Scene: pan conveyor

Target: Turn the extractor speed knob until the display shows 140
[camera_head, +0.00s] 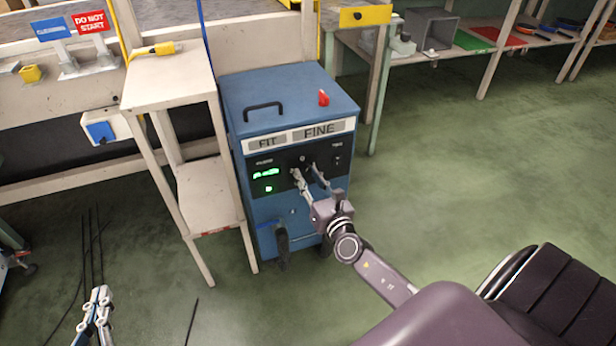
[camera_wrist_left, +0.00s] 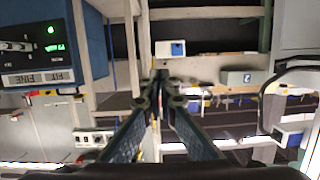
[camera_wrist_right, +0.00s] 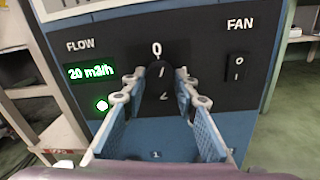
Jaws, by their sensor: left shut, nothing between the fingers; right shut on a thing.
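The blue extractor box (camera_head: 285,95) stands on the floor with a black control panel on its front. In the right wrist view its green display (camera_wrist_right: 90,72) under FLOW reads about 20 m3/h, with a green light (camera_wrist_right: 102,105) below. The dark speed knob (camera_wrist_right: 158,82) sits between the fingertips of my right gripper (camera_wrist_right: 160,88), which is shut on it; the fingers partly cover its sides. In the head view my right gripper (camera_head: 309,180) reaches the panel, and the display (camera_head: 265,173) is too small to read. My left gripper (camera_head: 101,300) is shut and empty, low at left, away from the box.
A FAN switch (camera_wrist_right: 237,68) is right of the knob. A pale side table (camera_head: 205,195) with a yellow-handled tool (camera_head: 153,50) stands left of the box. A red part (camera_head: 323,98) and black handle (camera_head: 263,107) are on the box top. The green floor to the right is open.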

